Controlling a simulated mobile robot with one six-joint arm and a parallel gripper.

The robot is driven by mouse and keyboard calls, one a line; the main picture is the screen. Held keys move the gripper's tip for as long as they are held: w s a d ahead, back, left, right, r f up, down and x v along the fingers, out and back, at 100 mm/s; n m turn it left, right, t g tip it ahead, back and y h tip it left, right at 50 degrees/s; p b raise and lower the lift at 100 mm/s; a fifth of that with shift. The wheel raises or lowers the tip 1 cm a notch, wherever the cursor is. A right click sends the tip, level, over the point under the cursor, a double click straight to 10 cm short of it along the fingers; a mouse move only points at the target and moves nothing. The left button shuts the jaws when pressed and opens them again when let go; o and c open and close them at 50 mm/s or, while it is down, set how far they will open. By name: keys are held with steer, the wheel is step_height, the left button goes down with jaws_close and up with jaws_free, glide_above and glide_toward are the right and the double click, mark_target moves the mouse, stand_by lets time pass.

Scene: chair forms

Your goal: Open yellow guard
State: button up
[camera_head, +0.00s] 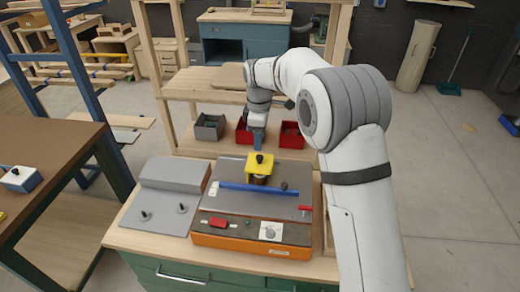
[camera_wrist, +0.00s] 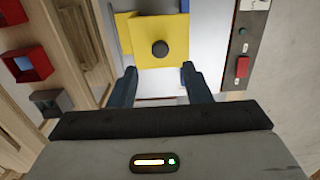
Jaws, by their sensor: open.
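The yellow guard (camera_head: 260,164) sits on the grey top of an orange-based machine, with a dark round knob on it and a dark cylinder under it. In the wrist view the yellow guard (camera_wrist: 160,42) lies just beyond my fingertips, its black knob near the middle. A blue bar (camera_head: 258,189) runs across the machine top in front of the guard. My gripper (camera_head: 258,138) is behind and above the guard in the head view. In the wrist view my gripper (camera_wrist: 160,74) has its two fingers wide apart with nothing between them.
A grey panel with two knobs (camera_head: 165,195) stands left of the machine (camera_head: 250,240), whose front holds a red switch (camera_head: 216,222). Red bins (camera_head: 291,135) and a grey bin (camera_head: 209,127) stand on the shelf behind. A brown table (camera_head: 45,160) is at far left.

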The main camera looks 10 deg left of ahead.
mark_target(260, 156)
step_height(260, 156, down, 6)
steer(key=shift+f+p, duration=0.1)
steer(key=shift+p, duration=0.4)
jaws_close()
stand_by(0.4)
